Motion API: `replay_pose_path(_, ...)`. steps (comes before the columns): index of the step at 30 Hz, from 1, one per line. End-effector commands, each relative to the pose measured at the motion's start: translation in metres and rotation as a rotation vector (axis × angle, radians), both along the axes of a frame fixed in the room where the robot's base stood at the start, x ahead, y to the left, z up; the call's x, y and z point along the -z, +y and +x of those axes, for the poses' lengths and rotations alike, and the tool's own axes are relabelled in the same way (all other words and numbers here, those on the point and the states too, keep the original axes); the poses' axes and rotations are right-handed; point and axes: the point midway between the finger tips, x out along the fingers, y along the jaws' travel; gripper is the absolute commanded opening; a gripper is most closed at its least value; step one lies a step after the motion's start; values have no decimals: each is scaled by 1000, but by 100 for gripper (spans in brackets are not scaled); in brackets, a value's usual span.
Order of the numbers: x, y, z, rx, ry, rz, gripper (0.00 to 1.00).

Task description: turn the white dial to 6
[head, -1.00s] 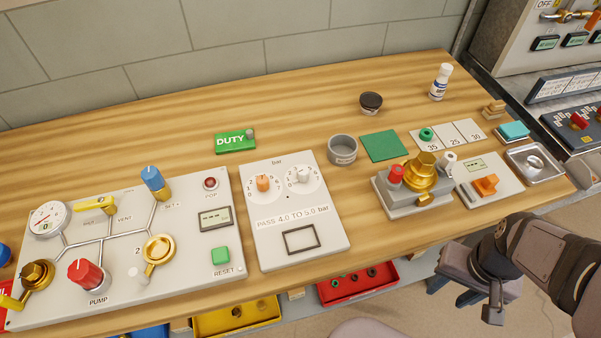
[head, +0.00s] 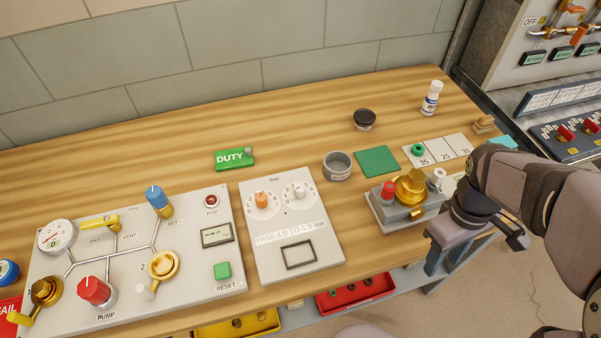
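The white dial (head: 299,192) is a small knob on a round printed scale. It sits at the upper right of a pale panel (head: 322,214) in the middle of the bench, right of an orange dial (head: 261,200). Its marks are too small to read, so I cannot tell its setting. Nothing touches it. My gripper (head: 482,238) is at the right, by the bench's front edge, well apart from the dial.
Left of the panel is a board with a red pump knob (head: 95,291) and valves. A green mat (head: 377,161) lies behind. Space above the panel is clear.

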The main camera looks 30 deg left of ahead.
Motion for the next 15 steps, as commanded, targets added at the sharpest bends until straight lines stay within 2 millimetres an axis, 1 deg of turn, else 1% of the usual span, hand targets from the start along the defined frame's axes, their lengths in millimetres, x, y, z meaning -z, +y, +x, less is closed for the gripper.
replay_pose_path(1,-23,12,11,-159,28,-16,40)
replay_pose_path(3,-43,25,24,-384,73,-41,40)
replay_pose_path(7,-81,53,45,-784,167,-87,40)
replay_pose_path(9,-96,80,55,-990,203,-92,40)
replay_pose_path(11,-108,100,62,-1152,234,-102,40)
replay_pose_path(12,-116,113,65,-1252,256,-107,40)
replay_pose_path(13,-117,129,65,-1324,261,-98,40)
replay_pose_path(15,-105,185,60,-1471,209,-26,40)
